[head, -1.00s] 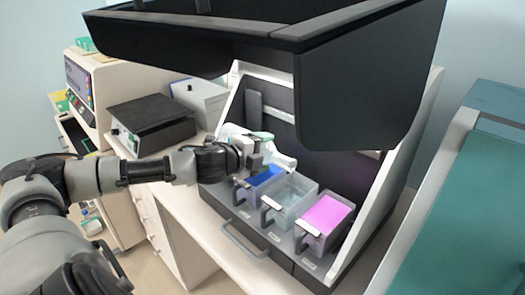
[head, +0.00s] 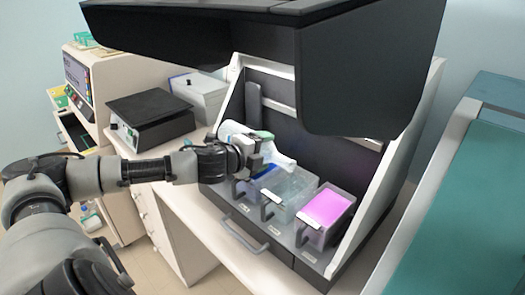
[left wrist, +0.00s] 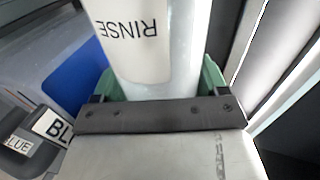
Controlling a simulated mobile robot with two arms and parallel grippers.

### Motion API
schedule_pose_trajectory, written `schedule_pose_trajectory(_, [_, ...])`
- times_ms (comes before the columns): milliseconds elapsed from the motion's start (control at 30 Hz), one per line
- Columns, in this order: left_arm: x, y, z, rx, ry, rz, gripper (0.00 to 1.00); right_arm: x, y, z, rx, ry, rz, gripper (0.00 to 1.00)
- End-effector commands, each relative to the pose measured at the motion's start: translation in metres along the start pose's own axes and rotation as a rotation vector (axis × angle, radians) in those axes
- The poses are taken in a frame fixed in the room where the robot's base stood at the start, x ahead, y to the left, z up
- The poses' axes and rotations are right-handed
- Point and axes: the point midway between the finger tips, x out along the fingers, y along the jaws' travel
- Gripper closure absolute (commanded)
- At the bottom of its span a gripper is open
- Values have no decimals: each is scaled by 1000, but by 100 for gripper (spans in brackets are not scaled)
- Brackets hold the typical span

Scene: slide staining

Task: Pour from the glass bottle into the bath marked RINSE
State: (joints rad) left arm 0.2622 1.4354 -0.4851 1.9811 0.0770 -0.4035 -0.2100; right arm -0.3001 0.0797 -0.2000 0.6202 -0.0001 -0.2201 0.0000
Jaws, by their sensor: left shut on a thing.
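My left gripper (head: 258,152) is shut on the glass bottle (head: 279,157). The bottle is tilted, its neck pointing down to the right over the clear middle bath (head: 291,190). In the left wrist view the bottle (left wrist: 185,60) carries a white label reading RINSE and sits between green finger pads. The middle bath holds pale, clear liquid; its label is too small to read in the head view. No stream of liquid can be made out. My right gripper is not in view.
The blue bath (left wrist: 80,82), labelled BLUE, lies left of the middle bath, partly hidden by my gripper. The pink bath (head: 328,207) stands on the right. A dark hood (head: 365,75) overhangs the baths. A black-topped device (head: 150,115) stands at the left.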

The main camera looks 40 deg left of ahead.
Motion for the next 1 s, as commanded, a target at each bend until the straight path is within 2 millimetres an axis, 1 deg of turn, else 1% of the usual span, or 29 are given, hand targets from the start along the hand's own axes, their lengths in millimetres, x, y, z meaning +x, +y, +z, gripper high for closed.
schedule_pose_trajectory(467, [0, -3, 0, 6, -1, -4, 98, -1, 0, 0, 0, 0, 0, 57])
schedule_pose_trajectory(1000, [-2, -11, -2, 82, -20, -2, 98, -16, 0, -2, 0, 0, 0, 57])
